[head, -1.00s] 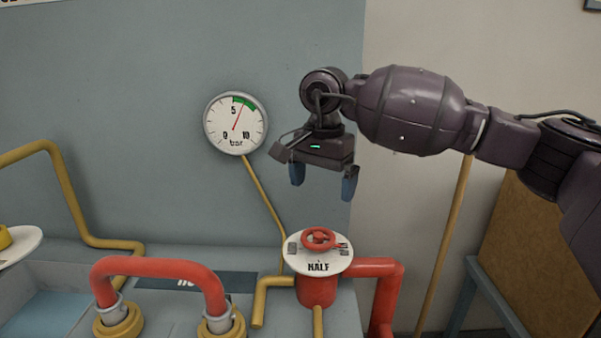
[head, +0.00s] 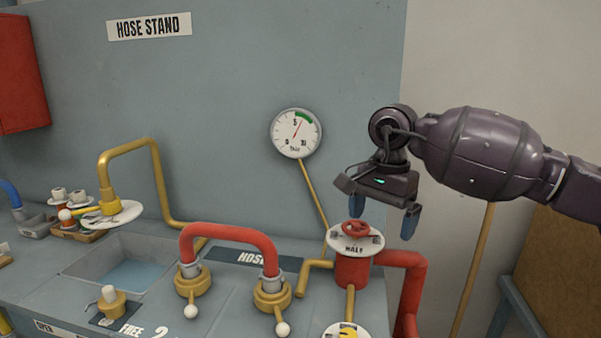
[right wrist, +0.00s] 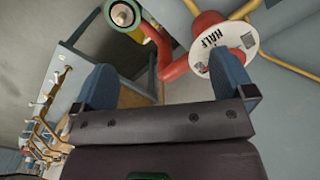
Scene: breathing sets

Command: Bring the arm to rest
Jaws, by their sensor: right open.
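My right gripper (head: 383,216) is open with nothing between its blue fingers. In the head view it hangs at the upper right of the red valve (head: 352,271), and its left fingertip appears close above the red handwheel (head: 360,228). Whether they touch cannot be told there. In the right wrist view the fingers (right wrist: 163,78) stand apart. The white dial marked HALF (right wrist: 222,42) shows beyond the right finger, which hides part of it. My left gripper is not in view.
A round gauge (head: 296,133) is on the grey panel, its needle by the green band. A red hose (head: 228,234) arches between two yellow fittings. A basin (head: 135,270) and small parts are left. A brown board (head: 560,258) stands at right.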

